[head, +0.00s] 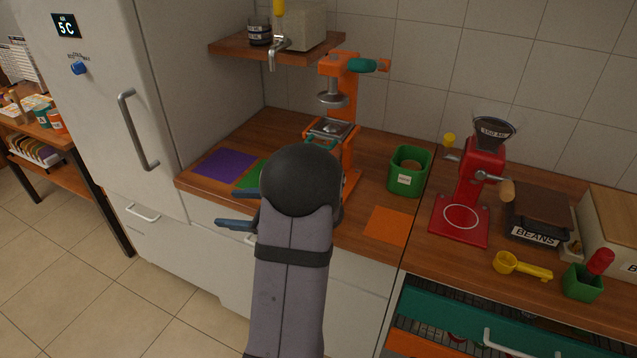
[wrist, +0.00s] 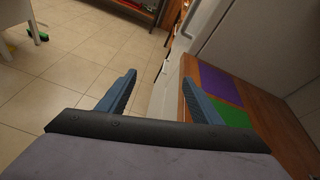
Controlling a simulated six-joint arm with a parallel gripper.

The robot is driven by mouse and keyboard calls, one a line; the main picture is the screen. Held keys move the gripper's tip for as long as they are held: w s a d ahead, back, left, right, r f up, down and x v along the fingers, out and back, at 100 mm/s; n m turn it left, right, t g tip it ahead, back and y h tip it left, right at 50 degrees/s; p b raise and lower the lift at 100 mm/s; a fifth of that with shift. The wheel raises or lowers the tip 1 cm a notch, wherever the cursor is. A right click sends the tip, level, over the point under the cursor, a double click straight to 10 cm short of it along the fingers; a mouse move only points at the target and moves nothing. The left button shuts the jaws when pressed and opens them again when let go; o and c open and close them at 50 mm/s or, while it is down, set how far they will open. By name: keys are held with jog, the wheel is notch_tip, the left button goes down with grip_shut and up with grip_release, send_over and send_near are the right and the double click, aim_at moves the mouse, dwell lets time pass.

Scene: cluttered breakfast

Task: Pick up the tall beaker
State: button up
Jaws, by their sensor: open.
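No tall beaker can be made out in either view. My gripper (head: 240,207) is in front of the counter's left part in the head view, with blue fingers pointing left towards the fridge. In the wrist view my gripper (wrist: 158,92) shows its two blue fingers spread wide with nothing between them. Beyond them are the tiled floor and the edge of the wooden counter. My arm hides part of the counter's front and some of the green mat (head: 250,176).
An orange press (head: 349,120) stands behind my arm. A green bin (head: 409,172), a red grinder (head: 470,185) and a beans container (head: 540,212) stand to the right. A wooden shelf (head: 228,47) with a tap overhangs the counter. Purple (head: 224,163) and orange (head: 387,224) mats are bare.

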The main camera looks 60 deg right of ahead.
jog(key=s+d+m+h, duration=0.2)
jog(key=s+d, duration=0.1)
jog(key=d, duration=0.1)
jog(key=s+d+f+m+h+b, duration=0.1)
jog(key=s+d+m+h, duration=0.1)
jog(key=d, duration=0.3)
jog(key=s+d+f+m+h+b, duration=0.1)
jog(key=s+d+m+h, duration=0.1)
jog(key=s+d, duration=0.2)
jog(key=shift+s+d+t+h, duration=0.25)
jog(key=shift+s+t+h, duration=0.05)
jog(key=shift+t, duration=0.1)
jog(key=s+d+m+h, duration=0.1)
jog(key=s+d, duration=0.1)
jog(key=s, duration=0.1)
jog(key=s+d+m+g+h+b, duration=0.1)
jog(key=s+d+m+h, duration=0.1)
jog(key=s+d, duration=0.1)
jog(key=s+d+m+h, duration=0.2)
jog(key=s+d, duration=0.1)
jog(key=s, duration=0.1)
jog(key=shift+s+d+r, duration=0.1)
jog(key=shift+s, duration=0.2)
jog(key=shift+x, duration=1.65)
jog(key=shift+p+x, duration=0.8)
jog(key=shift+x, duration=1.25)
jog(key=shift+c, duration=0.3)
jog(key=c, duration=0.8)
